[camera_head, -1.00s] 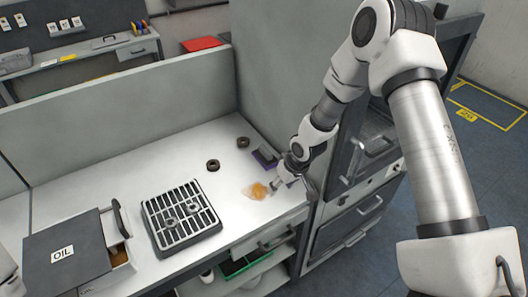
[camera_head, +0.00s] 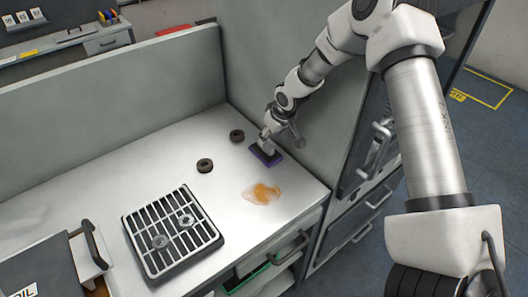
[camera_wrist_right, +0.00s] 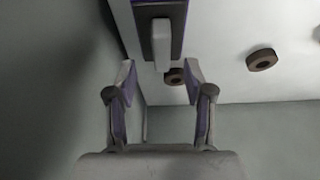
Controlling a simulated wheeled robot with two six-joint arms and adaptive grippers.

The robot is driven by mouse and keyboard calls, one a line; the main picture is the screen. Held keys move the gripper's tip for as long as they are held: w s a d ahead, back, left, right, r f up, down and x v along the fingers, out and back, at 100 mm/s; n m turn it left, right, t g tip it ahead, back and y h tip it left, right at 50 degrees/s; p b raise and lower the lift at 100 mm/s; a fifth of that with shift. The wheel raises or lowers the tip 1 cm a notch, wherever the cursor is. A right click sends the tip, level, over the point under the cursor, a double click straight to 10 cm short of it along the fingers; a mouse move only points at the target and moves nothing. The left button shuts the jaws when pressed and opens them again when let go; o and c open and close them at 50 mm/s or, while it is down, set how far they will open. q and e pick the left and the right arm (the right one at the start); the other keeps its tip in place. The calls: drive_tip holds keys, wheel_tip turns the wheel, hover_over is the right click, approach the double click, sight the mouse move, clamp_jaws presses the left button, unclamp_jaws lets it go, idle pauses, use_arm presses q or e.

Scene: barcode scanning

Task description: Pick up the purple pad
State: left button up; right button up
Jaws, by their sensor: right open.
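The purple pad (camera_head: 275,160) lies on the white worktop by the grey side panel, dark on top with a purple edge. In the right wrist view the pad (camera_wrist_right: 178,35) is at the top, with a pale upright handle (camera_wrist_right: 161,45). My right gripper (camera_head: 268,140) is just above the pad in the head view and hides part of it. In the wrist view my right gripper (camera_wrist_right: 160,75) is open, its fingers apart, with the handle ahead of and roughly between them. Nothing is held. My left gripper is not in view.
An orange-brown spill (camera_head: 262,194) lies in front of the pad. Two dark rings (camera_head: 205,165) (camera_head: 237,135) sit to the left. A black grate (camera_head: 172,235) and an oil box (camera_head: 40,272) are farther left. The grey side panel (camera_head: 300,95) stands close to my right gripper.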

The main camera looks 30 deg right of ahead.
sight(267, 143)
drive_tip(key=x, duration=0.4)
drive_tip(key=shift+w+a+f, duration=0.1)
drive_tip(key=shift+w+f, duration=0.05)
drive_tip(key=shift+f, duration=0.15)
drive_tip(key=shift+f+b, duration=0.25)
drive_tip(key=shift+b, duration=0.05)
drive_tip(key=shift+w+f, duration=0.1)
drive_tip(key=shift+w, duration=0.1)
drive_tip(key=shift+c, duration=0.3)
clamp_jaws()
